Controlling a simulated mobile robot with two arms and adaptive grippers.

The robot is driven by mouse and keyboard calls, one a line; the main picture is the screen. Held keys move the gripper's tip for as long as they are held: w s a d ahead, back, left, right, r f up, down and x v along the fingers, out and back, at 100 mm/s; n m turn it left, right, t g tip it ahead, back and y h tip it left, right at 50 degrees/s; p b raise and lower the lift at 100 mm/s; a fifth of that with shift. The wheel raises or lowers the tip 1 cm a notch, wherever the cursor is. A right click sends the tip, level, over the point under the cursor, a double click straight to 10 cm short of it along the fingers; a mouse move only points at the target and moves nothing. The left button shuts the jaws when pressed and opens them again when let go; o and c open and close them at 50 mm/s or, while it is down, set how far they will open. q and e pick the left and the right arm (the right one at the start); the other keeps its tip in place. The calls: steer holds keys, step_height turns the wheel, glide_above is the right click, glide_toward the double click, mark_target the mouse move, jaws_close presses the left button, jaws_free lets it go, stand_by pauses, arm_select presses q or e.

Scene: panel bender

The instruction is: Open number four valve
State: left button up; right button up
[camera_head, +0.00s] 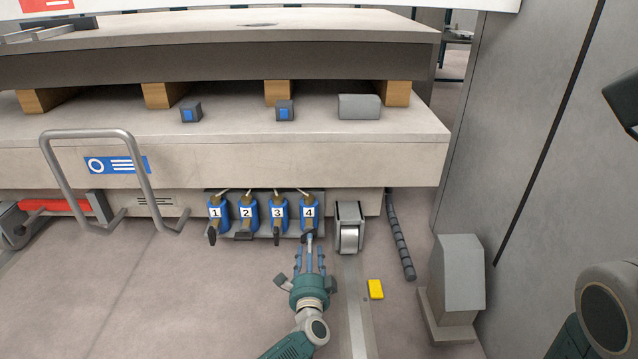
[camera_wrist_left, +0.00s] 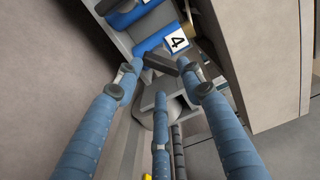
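The number four valve (camera_head: 309,213) is the rightmost in a row of blue valves with white number labels, under the machine's ledge. In the left wrist view, its blue body and "4" label (camera_wrist_left: 177,42) show at the top. Its dark handle (camera_wrist_left: 160,64) lies between the two upper fingertips; whether they touch it I cannot tell. My left gripper (camera_head: 309,247) reaches up from below to this handle. Its three blue fingers are spread apart in the left wrist view (camera_wrist_left: 162,80), so it is open. In the head view the fingertips partly hide the handle.
Valves one (camera_head: 215,213), two (camera_head: 247,212) and three (camera_head: 279,213) stand close to the left. A grey roller bracket (camera_head: 349,228) and a dark hose (camera_head: 400,235) are to the right. A yellow block (camera_head: 375,289) lies on the floor. The floor at lower left is clear.

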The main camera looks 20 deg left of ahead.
arm_select(q)
steer(key=p+v, duration=0.5)
steer(key=v, duration=0.2)
steer(key=s+d+r+n+t+p, duration=0.1)
steer(key=s+r+n+t+p, duration=0.1)
steer(key=r, duration=0.8)
steer(key=s+d+r+n+t+h+p, duration=0.1)
steer(key=s+d+r+n+t+p, duration=0.1)
steer(key=r, duration=0.9)
steer(key=s+d+r+n+t+p, duration=0.1)
steer(key=s+d+r+n+t, duration=0.1)
steer(key=r, duration=0.9)
steer(key=s+n+t, duration=0.1)
steer(key=s+n, duration=0.1)
steer(key=n, duration=0.1)
steer(key=shift+s+n+h+p, duration=0.25)
steer(key=shift+n+h+p, duration=0.05)
steer(key=shift+p, duration=0.1)
steer(key=shift+f, duration=0.1)
